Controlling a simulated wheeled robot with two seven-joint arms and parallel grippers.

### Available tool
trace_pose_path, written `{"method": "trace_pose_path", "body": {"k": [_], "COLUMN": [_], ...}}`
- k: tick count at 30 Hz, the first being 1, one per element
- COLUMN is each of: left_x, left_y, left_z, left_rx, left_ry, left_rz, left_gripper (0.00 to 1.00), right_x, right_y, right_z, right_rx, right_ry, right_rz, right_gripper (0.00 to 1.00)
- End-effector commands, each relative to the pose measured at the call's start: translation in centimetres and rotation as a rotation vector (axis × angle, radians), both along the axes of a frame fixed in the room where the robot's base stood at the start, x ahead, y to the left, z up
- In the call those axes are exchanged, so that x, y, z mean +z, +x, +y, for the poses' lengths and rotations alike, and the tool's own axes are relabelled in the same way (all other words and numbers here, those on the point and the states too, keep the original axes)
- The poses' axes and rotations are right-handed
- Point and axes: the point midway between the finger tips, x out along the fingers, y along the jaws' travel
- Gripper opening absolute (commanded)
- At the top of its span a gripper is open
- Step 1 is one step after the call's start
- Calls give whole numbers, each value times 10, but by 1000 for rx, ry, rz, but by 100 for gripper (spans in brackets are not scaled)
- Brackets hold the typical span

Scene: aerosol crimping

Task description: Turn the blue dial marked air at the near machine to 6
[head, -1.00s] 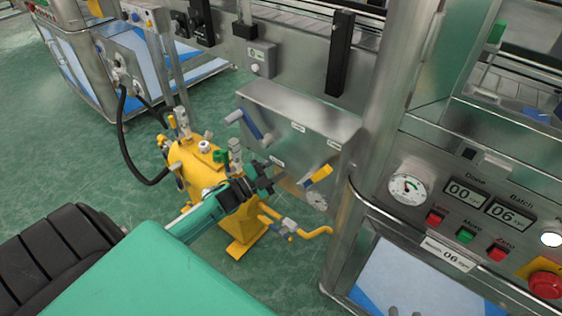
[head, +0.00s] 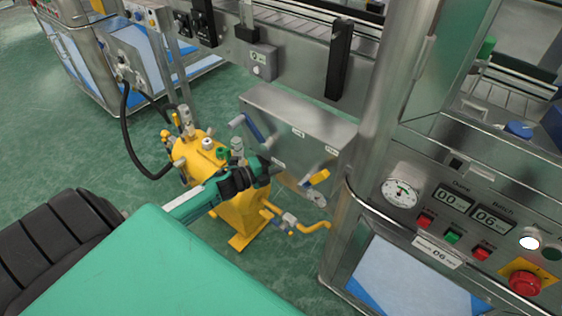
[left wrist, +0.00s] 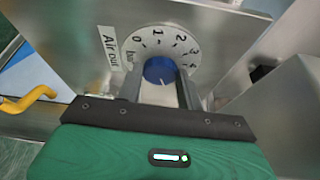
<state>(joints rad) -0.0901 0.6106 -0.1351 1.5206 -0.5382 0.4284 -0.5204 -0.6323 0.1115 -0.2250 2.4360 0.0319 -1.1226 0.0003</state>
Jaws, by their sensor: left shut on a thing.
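The blue dial (left wrist: 160,70) sits at the centre of a round pale scale plate (left wrist: 186,44) in the left wrist view. The plate shows 0, 1, 2 and higher numbers along its rim. A label (left wrist: 110,46) reading "Air out" is beside it. My left gripper (left wrist: 158,86) is shut on the blue dial, one finger on each side. In the head view my left gripper (head: 272,174) is at the front of the metal box, and the dial is hidden there. I cannot read the dial's exact setting. My right gripper is not in view.
A yellow tank (head: 243,209) with valves stands below and left. The control panel (head: 480,222) with gauge and buttons is at right.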

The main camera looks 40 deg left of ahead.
Motion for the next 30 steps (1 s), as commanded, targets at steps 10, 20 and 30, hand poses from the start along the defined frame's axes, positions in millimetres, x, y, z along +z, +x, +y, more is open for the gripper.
{"method": "trace_pose_path", "body": {"k": [10, 20, 30], "left_x": [-1, -1, -1], "left_y": [0, 0, -10], "left_z": [-1, -1, 5], "left_rx": [-1, -1, 0], "left_ry": [7, 7, 8], "left_rz": [1, 1, 2], "left_gripper": [14, 59, 59], "right_x": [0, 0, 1], "right_y": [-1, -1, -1], "right_z": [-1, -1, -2], "right_rx": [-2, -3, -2], "right_ry": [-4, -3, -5], "right_rz": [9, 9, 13], "right_gripper": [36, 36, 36]}}
